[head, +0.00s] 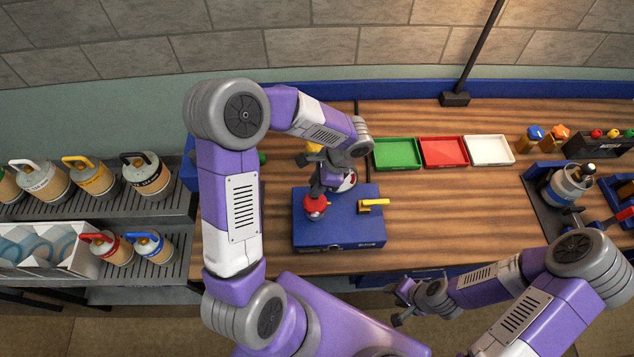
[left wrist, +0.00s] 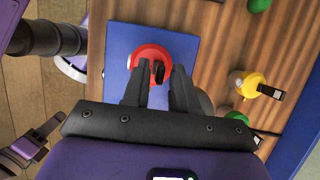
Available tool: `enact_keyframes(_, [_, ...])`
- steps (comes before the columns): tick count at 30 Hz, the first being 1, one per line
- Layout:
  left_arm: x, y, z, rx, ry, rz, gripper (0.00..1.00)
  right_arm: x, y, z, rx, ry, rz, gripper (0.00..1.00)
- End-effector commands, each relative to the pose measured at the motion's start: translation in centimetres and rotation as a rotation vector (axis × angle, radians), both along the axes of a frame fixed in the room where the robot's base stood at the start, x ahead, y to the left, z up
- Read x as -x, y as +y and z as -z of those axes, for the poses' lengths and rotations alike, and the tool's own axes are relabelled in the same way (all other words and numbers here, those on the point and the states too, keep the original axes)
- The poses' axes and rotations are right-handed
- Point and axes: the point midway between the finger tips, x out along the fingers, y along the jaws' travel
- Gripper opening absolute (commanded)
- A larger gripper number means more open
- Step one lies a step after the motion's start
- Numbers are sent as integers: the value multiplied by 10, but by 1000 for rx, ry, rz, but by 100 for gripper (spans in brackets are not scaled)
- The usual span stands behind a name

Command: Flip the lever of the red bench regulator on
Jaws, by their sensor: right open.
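A blue box (head: 338,232) lies on the wooden bench, with the round red regulator (head: 315,207) on its left part and a yellow lever (head: 373,204) on its right. My left gripper (head: 319,188) is at the red regulator, partly hiding it. In the left wrist view, the red regulator (left wrist: 140,58) has a small black lever (left wrist: 158,74) in the gap between my left fingers (left wrist: 162,82). The fingers look apart; contact with the lever cannot be told. My right gripper (head: 404,301) is open and empty in front of the bench's edge.
Green (head: 397,154), red (head: 444,152) and white (head: 489,150) trays stand at the back. A yellow-topped thing (left wrist: 252,85) with a black handle is near the box. Canisters (head: 95,180) fill the left rack.

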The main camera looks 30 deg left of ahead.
Motion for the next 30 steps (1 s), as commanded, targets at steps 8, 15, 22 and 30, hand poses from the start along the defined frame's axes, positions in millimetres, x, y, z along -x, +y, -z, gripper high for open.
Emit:
enact_keyframes(8, [0, 0, 0, 0, 0, 0, 0, 0, 0, 0, 0, 0, 0, 43])
enact_keyframes(15, [0, 0, 1, -7, -11, 0, 0, 0, 0, 4, 0, 0, 0, 43])
enact_keyframes(22, [4, -3, 4, -47, -79, 2, 0, 0, 0, 27, 0, 0, 0, 43])
enact_keyframes(30, [14, -10, 10, -142, -238, 3, 0, 0, 0, 78, 0, 0, 0, 43])
